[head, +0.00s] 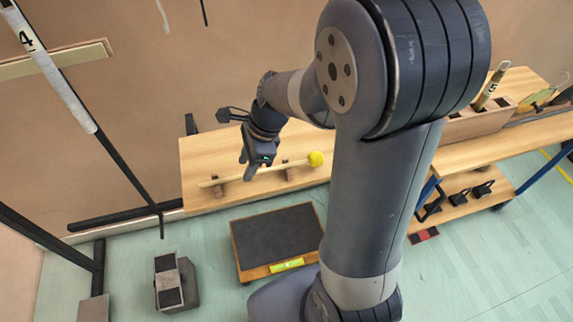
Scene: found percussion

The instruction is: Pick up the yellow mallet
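The yellow mallet has a round yellow head (316,159) and a pale stick (222,181). It lies across two small dark rests on a wooden bench (200,155), head to the right. My gripper (249,174) points down at the middle of the stick, in front of or around it; I cannot tell which. The gripper's body hides part of the stick. The gap between its fingers is too small to make out.
A dark-topped platform (275,240) with a green display stands on the floor before the bench. A grey block with dark pads (168,282) sits to its left. A dark stand with a white tube (60,90) rises at left. A wooden shelf unit (490,145) stands at right.

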